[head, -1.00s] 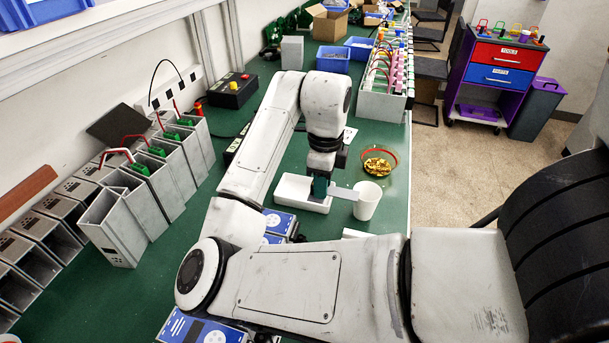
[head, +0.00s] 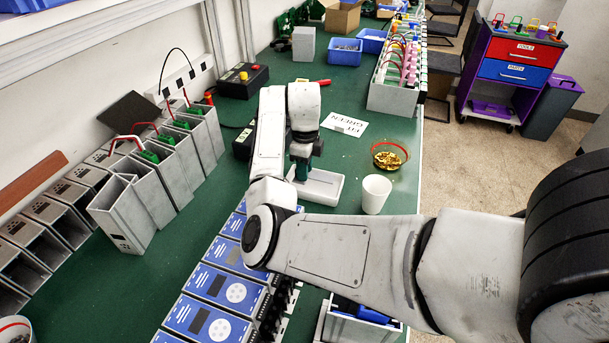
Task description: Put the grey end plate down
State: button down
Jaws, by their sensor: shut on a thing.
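I cannot tell whether the plate touches the tray.
A white cup (head: 375,195) and a red-rimmed bowl of brass-coloured pieces (head: 388,156) stand right of the tray. A printed card (head: 344,124) lies behind. Blue-faced units (head: 212,288) line the front. Grey housings (head: 130,212) stand at left. Green bench shows between.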

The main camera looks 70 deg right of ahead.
jog(key=shift+w+d+f+p, duration=0.1)
jog(key=shift+f+p, duration=0.35)
jog(key=shift+f, duration=1.25)
jog(key=shift+f, duration=0.2)
jog(key=c, duration=0.9)
grip_release()
jog(key=shift+o, duration=0.2)
jog(key=shift+r, duration=0.1)
notch_tip(320, 180, up, 12)
jog(key=shift+r+b, duration=0.15)
jog(key=shift+b, duration=0.75)
